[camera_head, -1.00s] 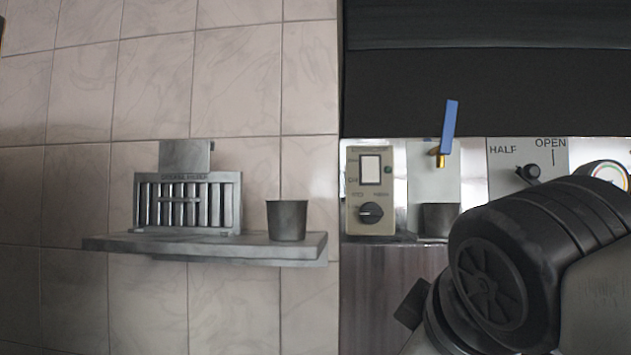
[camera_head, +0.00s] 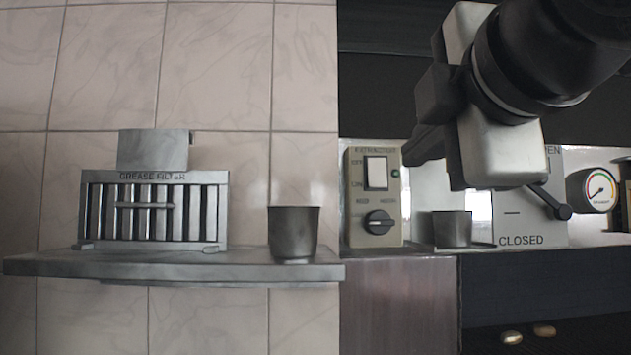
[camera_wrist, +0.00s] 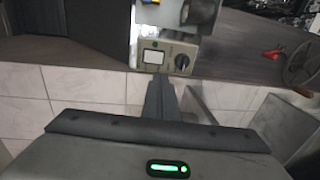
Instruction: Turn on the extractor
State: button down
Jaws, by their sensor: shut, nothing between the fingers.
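The extractor box (camera_head: 350,212) is a beige panel on the wall right of the tiles. My gripper (camera_head: 407,155) is shut and empty. In the head view its tip appears at the box's right edge, near switch height; I cannot tell whether it touches. In the wrist view the shut fingers (camera_wrist: 158,82) point at the box (camera_wrist: 145,43), just below the switch (camera_wrist: 154,57) and apart from the knob (camera_wrist: 183,63) in the picture.
A grey shelf (camera_head: 50,266) on the left holds a grease filter (camera_head: 155,207) and a metal cup (camera_head: 294,234). Another cup (camera_head: 452,229) stands right of the box. A plate marked CLOSED (camera_head: 520,228) with a black lever (camera_head: 555,205) and a gauge (camera_head: 598,190) lie farther right.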

aim_at(378, 186)
jog(key=w, duration=0.4)
jog(key=w+f+p, duration=0.1)
jog(key=w, duration=0.4)
jog(key=w+p, duration=0.1)
jog(key=w, duration=0.3)
jog(key=shift+w+f, duration=0.15)
jog(key=shift+f, duration=0.15)
jog(key=shift+w, duration=0.3)
jog(key=shift+w+f, duration=0.2)
jog(key=shift+f, duration=0.05)
